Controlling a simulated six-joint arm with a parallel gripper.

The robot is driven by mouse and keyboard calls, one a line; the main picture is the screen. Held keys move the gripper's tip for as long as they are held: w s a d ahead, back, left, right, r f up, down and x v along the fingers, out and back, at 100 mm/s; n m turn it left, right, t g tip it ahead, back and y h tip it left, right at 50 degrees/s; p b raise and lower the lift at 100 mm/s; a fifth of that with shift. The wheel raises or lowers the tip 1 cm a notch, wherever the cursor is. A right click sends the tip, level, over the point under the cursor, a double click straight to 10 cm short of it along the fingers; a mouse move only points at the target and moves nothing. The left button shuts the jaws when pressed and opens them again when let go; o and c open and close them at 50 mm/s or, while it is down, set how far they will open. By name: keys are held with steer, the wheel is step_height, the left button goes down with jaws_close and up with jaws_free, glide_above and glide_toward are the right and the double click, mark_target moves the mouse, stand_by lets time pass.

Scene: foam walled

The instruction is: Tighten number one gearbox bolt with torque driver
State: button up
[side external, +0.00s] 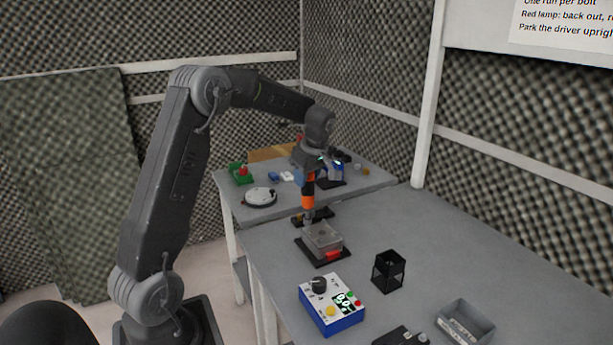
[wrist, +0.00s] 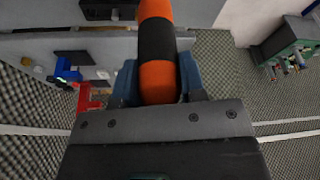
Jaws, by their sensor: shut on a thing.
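My gripper (side external: 308,175) is shut on the orange and black torque driver (side external: 308,200), which hangs close to upright in the side view. The wrist view shows the driver's banded handle (wrist: 156,45) between my blue fingers; its tip is out of sight there. The grey gearbox (side external: 324,238) sits on a black base with a red part at its front. The driver's lower end is at the gearbox's back left; I cannot tell whether it touches a bolt. The separate bolts and their numbers are too small to make out.
A blue and white control box (side external: 332,304) with a knob and lit display stands in front of the gearbox. An open black holder (side external: 389,271) and a grey tray (side external: 466,323) are to the right. A second table behind holds a round white object (side external: 261,197) and small parts.

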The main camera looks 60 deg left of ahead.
steer(key=shift+f, duration=0.85)
stand_by(2.1)
